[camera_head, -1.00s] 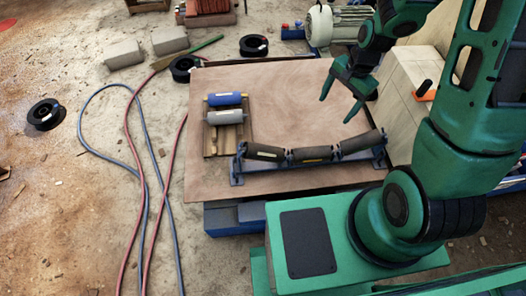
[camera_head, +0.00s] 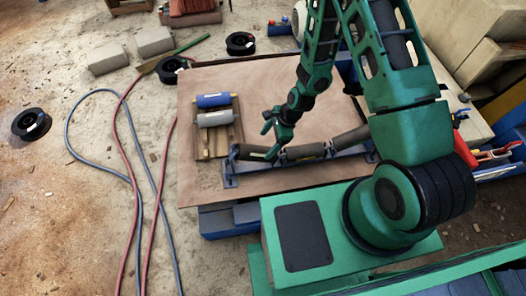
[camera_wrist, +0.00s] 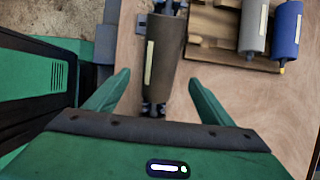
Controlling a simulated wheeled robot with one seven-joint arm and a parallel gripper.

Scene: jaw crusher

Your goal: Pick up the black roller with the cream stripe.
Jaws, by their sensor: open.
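The black roller with the cream stripe (camera_head: 250,152) lies at the left end of a row of dark rollers in a blue frame (camera_head: 229,180). In the wrist view the roller (camera_wrist: 169,60) looks dark brown-grey, with its cream stripe on the left side. My gripper (camera_head: 270,143) is over the right part of this roller, and its body hides part of the row. In the wrist view my gripper (camera_wrist: 158,80) is open and empty, one finger on each side of the roller, with visible gaps. Its height above the roller is hard to tell.
A blue roller (camera_head: 213,101) and a grey roller (camera_head: 215,119) lie on a wooden pallet (camera_head: 203,145) behind the row. The brown board (camera_head: 255,85) is mostly clear beyond them. Hoses (camera_head: 118,180) and black spools (camera_head: 31,122) lie on the floor to the left.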

